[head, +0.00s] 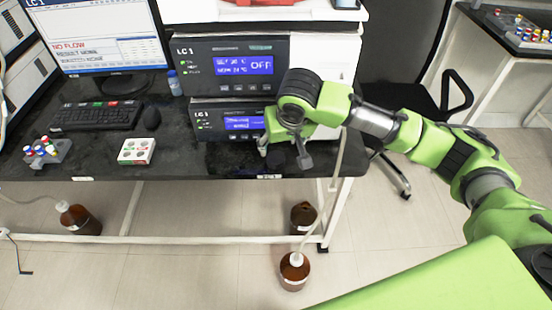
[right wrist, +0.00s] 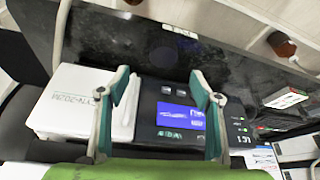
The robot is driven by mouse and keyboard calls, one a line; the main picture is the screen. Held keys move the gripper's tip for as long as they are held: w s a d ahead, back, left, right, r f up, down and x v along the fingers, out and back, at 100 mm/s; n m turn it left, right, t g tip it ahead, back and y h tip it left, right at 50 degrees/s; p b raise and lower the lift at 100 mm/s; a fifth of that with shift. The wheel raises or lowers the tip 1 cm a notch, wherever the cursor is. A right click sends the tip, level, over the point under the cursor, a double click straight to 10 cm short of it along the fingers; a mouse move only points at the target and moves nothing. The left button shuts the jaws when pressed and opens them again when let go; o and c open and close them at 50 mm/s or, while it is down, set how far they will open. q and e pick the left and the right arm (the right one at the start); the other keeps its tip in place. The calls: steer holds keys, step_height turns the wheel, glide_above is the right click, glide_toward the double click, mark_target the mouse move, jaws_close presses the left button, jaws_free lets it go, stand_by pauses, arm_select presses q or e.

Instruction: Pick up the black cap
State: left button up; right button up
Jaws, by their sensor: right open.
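A dark round thing (right wrist: 164,57), which looks like the black cap, lies on the black bench (right wrist: 235,75) in the right wrist view, near the bench edge. It is hard to make out against the dark surface. In the head view I cannot make it out, and my right gripper covers part of that area. My right gripper (head: 284,152) is above the bench in front of the LC1 units. Its two fingers are apart in the right wrist view (right wrist: 160,76), with nothing between them. The dark round thing appears just beyond the fingertips. My left gripper is not in view.
The stacked LC1 units (head: 225,70) stand behind my right gripper. A keyboard (head: 97,117), mouse (head: 151,118), vial rack (head: 46,152) and white box (head: 136,151) are on the left. Brown bottles (head: 294,271) stand on the floor. The bench front between box and gripper is clear.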

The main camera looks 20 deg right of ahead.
mark_target(275, 156)
steer(key=x, duration=0.8)
steer(key=shift+w+a+f, duration=0.15)
steer(key=shift+a+f, duration=0.15)
steer(key=shift+f, duration=0.05)
steer(key=c, duration=0.9)
steer(key=shift+r, duration=0.15)
steer(key=shift+r, duration=0.55)
steer(key=s+r, duration=0.4)
steer(key=s+a+r, duration=0.1)
steer(key=s+r, duration=0.3)
steer(key=s, duration=0.1)
steer(key=s+a+r, duration=0.1)
steer(key=s+r, duration=0.2)
steer(key=s, duration=0.2)
steer(key=shift+a+r, duration=0.1)
steer(key=shift+r, duration=0.3)
